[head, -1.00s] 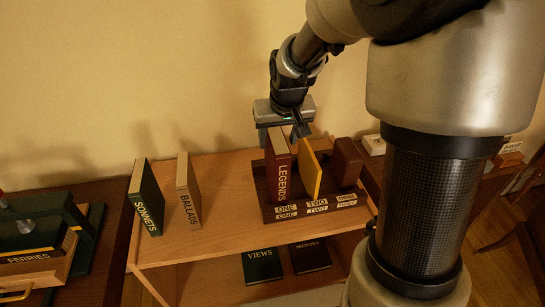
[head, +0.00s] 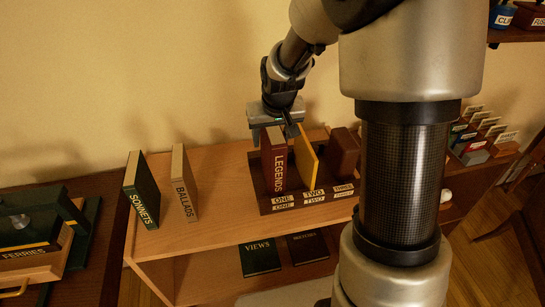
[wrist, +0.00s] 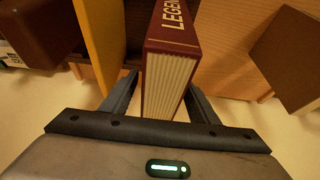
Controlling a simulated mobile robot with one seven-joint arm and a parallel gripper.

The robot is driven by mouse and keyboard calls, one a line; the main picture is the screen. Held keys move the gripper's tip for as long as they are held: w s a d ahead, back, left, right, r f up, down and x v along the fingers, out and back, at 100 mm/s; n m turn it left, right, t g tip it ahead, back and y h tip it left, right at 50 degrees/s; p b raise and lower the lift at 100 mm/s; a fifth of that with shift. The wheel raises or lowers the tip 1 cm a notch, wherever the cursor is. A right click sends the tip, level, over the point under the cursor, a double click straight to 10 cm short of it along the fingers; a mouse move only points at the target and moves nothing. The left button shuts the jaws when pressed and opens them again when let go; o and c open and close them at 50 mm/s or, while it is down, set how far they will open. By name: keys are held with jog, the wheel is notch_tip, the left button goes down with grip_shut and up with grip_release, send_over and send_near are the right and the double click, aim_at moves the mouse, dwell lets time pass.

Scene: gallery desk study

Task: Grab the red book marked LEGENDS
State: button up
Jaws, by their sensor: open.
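The red book marked LEGENDS (head: 275,163) stands upright at the left end of a dark rack (head: 290,204), above the label ONE. Its spine and page edge also show in the wrist view (wrist: 169,75). My gripper (head: 275,124) is above and behind the top of this book. In the wrist view my open gripper (wrist: 160,102) has one finger on each side of the book, with a visible gap on the left; contact on the right cannot be told. A yellow book (head: 306,160) stands beside it, above the label TWO.
A brown block-like book (head: 343,153) stands at the rack's right end. SONNETS (head: 145,193) and BALLADS (head: 185,184) stand on the desk to the left, with free desktop before the rack. VIEWS (head: 260,256) lies on the shelf below.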

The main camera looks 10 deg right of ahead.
dwell(0.3)
grip_shut()
jog(key=shift+r, duration=0.1)
